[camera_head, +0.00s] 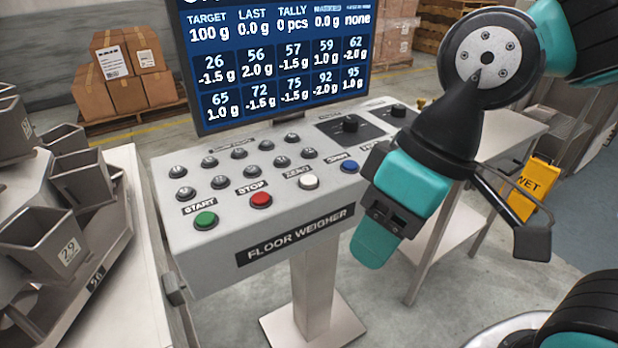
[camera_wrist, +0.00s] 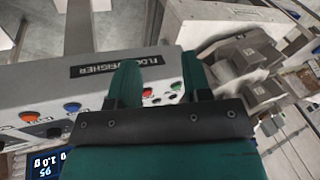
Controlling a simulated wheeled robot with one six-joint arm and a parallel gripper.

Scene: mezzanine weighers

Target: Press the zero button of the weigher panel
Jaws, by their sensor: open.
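The weigher panel (camera_head: 280,215) is a light grey sloped box lettered FLOOR WEIGHER. Its front row holds a green START button (camera_head: 206,221), a red STOP button (camera_head: 261,200), the white ZERO button (camera_head: 308,182) and a blue button (camera_head: 349,166). My gripper (camera_head: 373,246) is open and empty, in front of the panel's right part and to the right of the ZERO button. In the wrist view my gripper (camera_wrist: 162,82) has two teal fingers apart, with red and green buttons between and beyond them. The ZERO button is not distinguishable there, probably behind the left finger.
Several metal buttons (camera_head: 240,154) and black knobs (camera_head: 350,124) sit behind the front row. A screen (camera_head: 280,60) rises behind the panel. Metal hoppers (camera_head: 85,180) stand at left. A yellow wet-floor sign (camera_head: 532,188) and stacked boxes (camera_head: 125,70) are farther off.

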